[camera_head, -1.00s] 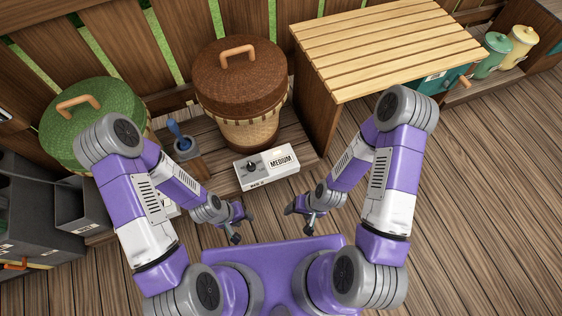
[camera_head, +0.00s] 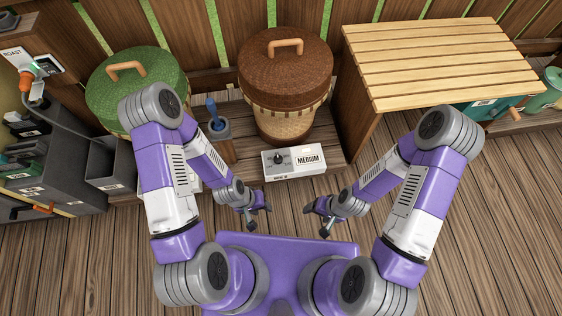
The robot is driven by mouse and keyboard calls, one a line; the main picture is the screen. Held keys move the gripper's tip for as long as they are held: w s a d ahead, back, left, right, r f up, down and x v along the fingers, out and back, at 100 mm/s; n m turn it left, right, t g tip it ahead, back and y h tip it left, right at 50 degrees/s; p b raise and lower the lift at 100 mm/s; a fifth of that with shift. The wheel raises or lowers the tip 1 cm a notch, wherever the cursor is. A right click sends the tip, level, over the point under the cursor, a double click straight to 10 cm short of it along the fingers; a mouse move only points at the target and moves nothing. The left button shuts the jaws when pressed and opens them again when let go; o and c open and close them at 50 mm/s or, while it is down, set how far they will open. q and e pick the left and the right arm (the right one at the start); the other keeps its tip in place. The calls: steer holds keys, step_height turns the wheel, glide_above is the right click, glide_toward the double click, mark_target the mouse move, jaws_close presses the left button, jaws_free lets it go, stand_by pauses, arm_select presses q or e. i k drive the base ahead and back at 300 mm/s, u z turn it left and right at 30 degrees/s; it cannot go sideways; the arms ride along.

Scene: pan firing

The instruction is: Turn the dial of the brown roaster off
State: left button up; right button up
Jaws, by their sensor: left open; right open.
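The brown roaster (camera_head: 287,85) is a woven basket with a brown lid and a wooden handle, standing on a low wooden shelf. In front of it is a white control box (camera_head: 294,162) labelled "MEDIUM". A black dial (camera_head: 279,158) sits on the left part of its top. My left gripper (camera_head: 261,219) is open and empty, in front of the box and slightly left of the dial. My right gripper (camera_head: 316,221) is open and empty, in front of the box and to its right. Neither gripper touches the box.
A green-lidded basket (camera_head: 128,82) stands to the left. A blue-handled tool (camera_head: 213,112) stands in a wooden holder between the baskets. A slatted wooden table (camera_head: 440,58) is at the right. Grey bins (camera_head: 108,165) are at the left. The wooden floor at the right is clear.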

mark_target(277, 159)
steer(key=u, duration=0.75)
steer(key=i, duration=0.85)
steer(key=u, duration=0.2)
